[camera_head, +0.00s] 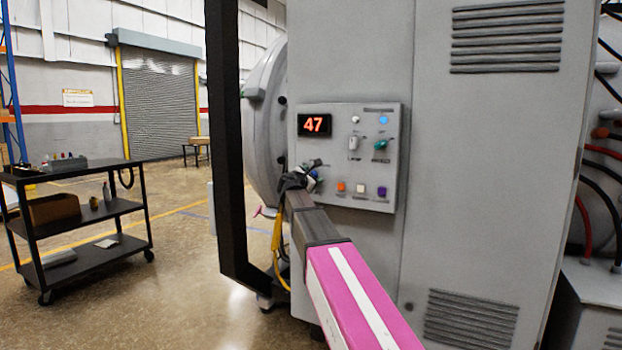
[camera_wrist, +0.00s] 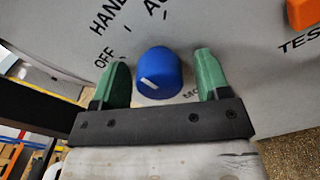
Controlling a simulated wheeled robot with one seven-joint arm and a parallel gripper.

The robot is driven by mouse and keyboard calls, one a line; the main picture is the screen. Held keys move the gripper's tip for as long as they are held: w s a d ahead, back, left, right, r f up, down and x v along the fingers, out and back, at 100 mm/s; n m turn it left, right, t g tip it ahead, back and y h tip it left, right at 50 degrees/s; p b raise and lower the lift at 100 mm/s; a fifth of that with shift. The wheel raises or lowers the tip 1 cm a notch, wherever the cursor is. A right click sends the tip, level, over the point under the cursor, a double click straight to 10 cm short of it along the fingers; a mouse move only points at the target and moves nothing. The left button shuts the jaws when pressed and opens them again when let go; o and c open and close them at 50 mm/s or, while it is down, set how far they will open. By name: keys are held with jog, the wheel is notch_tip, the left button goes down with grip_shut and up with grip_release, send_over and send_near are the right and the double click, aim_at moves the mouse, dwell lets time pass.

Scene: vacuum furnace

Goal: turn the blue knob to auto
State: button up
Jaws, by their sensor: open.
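The blue knob (camera_wrist: 158,72) is on the grey control panel (camera_head: 348,118). In the wrist view it sits between the two green fingers of my gripper (camera_wrist: 161,60), with gaps on both sides. The gripper is open and holds nothing. A short white mark shows on the knob. Printed labels OFF, HAND and a partly cut-off AU... lie around it, with OFF close to the left finger. I cannot tell for sure which label the mark points to. In the head view my gripper (camera_head: 308,174) is at the panel's lower left and largely hides the knob.
The panel carries a red 47 display (camera_head: 314,125), a green knob (camera_head: 380,144), a grey switch (camera_head: 353,143), and orange (camera_head: 341,187), white (camera_head: 361,188) and purple (camera_head: 382,192) buttons. A black post (camera_head: 228,150) stands left of it. A black cart (camera_head: 80,180) stands farther left.

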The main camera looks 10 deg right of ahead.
jog(key=c, duration=0.9)
jog(key=shift+m, duration=0.3)
jog(key=m, duration=0.4)
jog(key=shift+m, duration=2.6)
jog(key=o, duration=0.9)
